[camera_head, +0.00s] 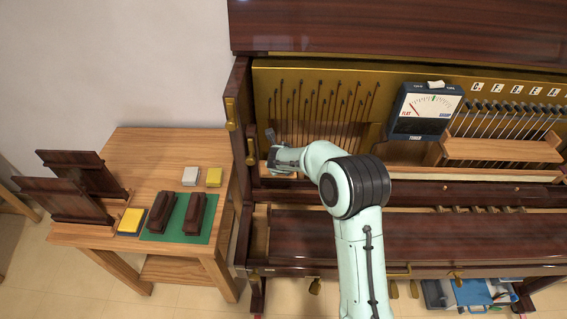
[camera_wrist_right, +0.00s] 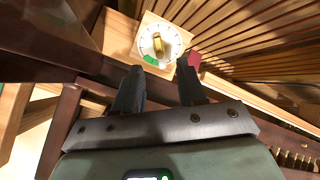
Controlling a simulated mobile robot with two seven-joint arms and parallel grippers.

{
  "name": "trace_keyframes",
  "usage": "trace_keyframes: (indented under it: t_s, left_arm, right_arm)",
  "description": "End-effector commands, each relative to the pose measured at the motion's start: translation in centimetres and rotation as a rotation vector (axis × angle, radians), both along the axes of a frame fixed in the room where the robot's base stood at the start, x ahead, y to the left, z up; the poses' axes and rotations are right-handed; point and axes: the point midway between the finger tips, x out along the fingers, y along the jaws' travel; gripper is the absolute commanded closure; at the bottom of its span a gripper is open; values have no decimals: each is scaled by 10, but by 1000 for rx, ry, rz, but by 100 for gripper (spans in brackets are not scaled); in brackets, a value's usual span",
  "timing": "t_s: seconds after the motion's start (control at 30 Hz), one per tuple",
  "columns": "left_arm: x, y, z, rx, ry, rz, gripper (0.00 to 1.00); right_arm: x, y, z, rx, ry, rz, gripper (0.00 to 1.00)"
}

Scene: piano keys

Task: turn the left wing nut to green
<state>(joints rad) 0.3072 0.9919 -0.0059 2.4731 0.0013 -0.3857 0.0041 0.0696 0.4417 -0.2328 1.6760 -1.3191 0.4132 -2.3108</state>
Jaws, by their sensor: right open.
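The brass wing nut (camera_wrist_right: 158,43) sits on a white round dial (camera_wrist_right: 171,34) with tick marks, mounted on a pale wooden block (camera_wrist_right: 186,38). Its wings point roughly up and down in the right wrist view. A green sector (camera_wrist_right: 151,60) lies at the dial's lower edge, with the wing nut's lower end slightly right of it. My right gripper (camera_wrist_right: 160,68) is open and empty, its two fingers apart just short of the dial. In the head view the right gripper (camera_head: 271,150) is at the piano's left end and hides the wing nut. My left gripper is not in view.
A red piece (camera_wrist_right: 195,60) is by the right fingertip. A tuner meter (camera_head: 427,109) stands right of my arm, its needle toward the flat side. Strings and pins (camera_head: 320,110) rise behind the gripper. A wooden side table (camera_head: 165,140) with blocks is at the left.

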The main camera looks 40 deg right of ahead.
Motion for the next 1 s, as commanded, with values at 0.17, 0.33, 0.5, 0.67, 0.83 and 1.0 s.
trace_keyframes:
  t_s: [0.17,0.33,0.5,0.67,0.83,1.0]
  left_arm:
    - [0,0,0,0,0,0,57]
    - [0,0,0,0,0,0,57]
    - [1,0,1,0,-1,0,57]
    - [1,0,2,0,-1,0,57]
    - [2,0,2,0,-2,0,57]
    - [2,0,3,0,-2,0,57]
  right_arm:
    - [0,0,0,0,0,0,60]
    - [0,0,0,0,0,0,60]
    - [2,-2,-3,0,0,0,60]
    - [5,-4,-7,0,1,0,60]
    - [7,-6,-11,0,0,-1,60]
    - [10,-8,-15,0,0,-2,60]
